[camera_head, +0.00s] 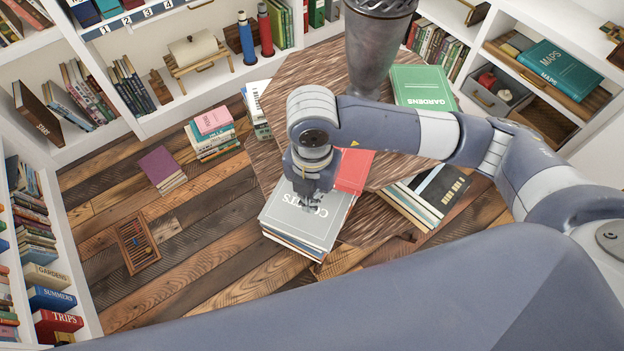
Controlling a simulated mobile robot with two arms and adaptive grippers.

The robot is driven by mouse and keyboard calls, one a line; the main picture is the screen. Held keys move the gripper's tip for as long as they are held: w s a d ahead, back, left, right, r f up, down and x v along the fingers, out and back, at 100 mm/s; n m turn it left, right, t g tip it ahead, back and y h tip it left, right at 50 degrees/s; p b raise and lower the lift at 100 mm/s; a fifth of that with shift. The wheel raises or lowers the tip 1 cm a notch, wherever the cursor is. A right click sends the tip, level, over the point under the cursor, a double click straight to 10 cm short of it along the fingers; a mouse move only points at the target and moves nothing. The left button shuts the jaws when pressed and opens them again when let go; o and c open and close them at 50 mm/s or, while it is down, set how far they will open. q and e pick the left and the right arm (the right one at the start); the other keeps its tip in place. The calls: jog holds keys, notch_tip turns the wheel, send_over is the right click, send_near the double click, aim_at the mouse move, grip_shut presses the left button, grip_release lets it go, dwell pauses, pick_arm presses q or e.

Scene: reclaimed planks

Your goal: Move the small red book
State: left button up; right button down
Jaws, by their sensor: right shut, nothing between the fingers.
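A small red book (353,172) lies flat near the middle of the view, at the edge of the wooden table, just right of my right gripper; my arm hides part of it. My right gripper (308,204) points down over a grey-covered book (325,222) that tops a stack. It is shut and empty, its tips at or just above that cover; I cannot tell whether they touch. My left gripper is not in view.
The wooden table (272,150) also carries a green GARDENS book (421,87) and a dark metal vase (372,55). A stack with a black-topped book (441,188) stands at right. Shelves line the walls. The plank floor at left holds several book piles and a wooden abacus-like frame (137,243).

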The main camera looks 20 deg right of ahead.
jog(key=w+d+f, duration=0.1)
jog(key=w, duration=0.1)
jog(key=w+d+f, duration=0.3)
jog(key=w, duration=0.1)
jog(key=shift+d+f, duration=0.15)
jog(key=shift+d, duration=0.05)
jog(key=shift+w+d, duration=0.15)
jog(key=shift+w, duration=0.1)
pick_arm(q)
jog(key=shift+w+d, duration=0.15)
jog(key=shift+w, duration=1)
